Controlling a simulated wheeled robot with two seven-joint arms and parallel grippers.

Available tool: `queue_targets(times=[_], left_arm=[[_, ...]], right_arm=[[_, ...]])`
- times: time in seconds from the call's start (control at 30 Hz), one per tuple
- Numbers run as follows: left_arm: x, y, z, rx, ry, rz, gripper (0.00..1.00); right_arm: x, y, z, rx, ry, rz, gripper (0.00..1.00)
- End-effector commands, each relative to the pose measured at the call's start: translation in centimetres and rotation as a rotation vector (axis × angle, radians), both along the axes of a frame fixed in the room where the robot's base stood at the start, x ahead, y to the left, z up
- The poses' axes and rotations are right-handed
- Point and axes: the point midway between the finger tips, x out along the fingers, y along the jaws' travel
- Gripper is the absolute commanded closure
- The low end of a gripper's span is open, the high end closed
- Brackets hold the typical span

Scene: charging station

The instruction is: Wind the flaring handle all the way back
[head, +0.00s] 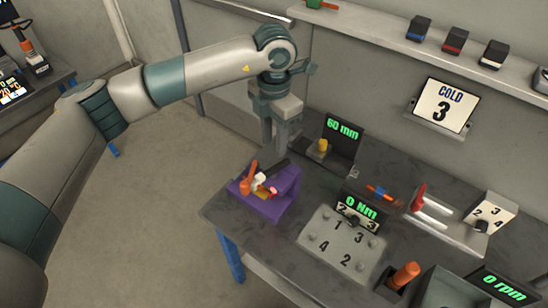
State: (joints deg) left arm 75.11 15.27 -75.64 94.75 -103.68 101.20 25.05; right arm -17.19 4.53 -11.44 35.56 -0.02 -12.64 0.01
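A purple flaring fixture (265,207) sits near the left corner of the grey workbench. On it are an orange handle (247,181), a dark bar, a white part and a small pinkish-red tip. I take the orange handle as the flaring handle, standing tilted at the fixture's left side. My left gripper (279,152) points down just behind and above the fixture, apart from the orange handle. Its fingers overlap from this angle, so I cannot tell their opening, and I see nothing held. My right gripper is not in view.
A 60 mm display (342,133) with a yellow-topped part stands just right of my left gripper. A 0 Nm display (358,211) and a numbered plate (342,245) are right of the fixture. A red lever (418,197) and an orange grip (405,274) stand farther right.

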Motion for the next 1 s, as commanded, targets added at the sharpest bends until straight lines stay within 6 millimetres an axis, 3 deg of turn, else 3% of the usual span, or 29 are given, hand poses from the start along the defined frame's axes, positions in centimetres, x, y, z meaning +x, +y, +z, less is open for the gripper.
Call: queue_targets(times=[0.2, 0.5, 1.0], left_arm=[[-0.1, 0.1, -3.7, 0.001, 0.003, 0.002, 0.67], [0.0, 0.0, -8.0, 0.001, 0.002, 0.001, 0.67], [0.0, 0.0, -9.2, -0.001, -0.001, 0.001, 0.70]], right_arm=[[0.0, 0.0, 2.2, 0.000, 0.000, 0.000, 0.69], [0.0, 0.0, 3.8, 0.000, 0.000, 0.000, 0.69], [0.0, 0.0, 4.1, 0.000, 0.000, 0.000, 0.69]])
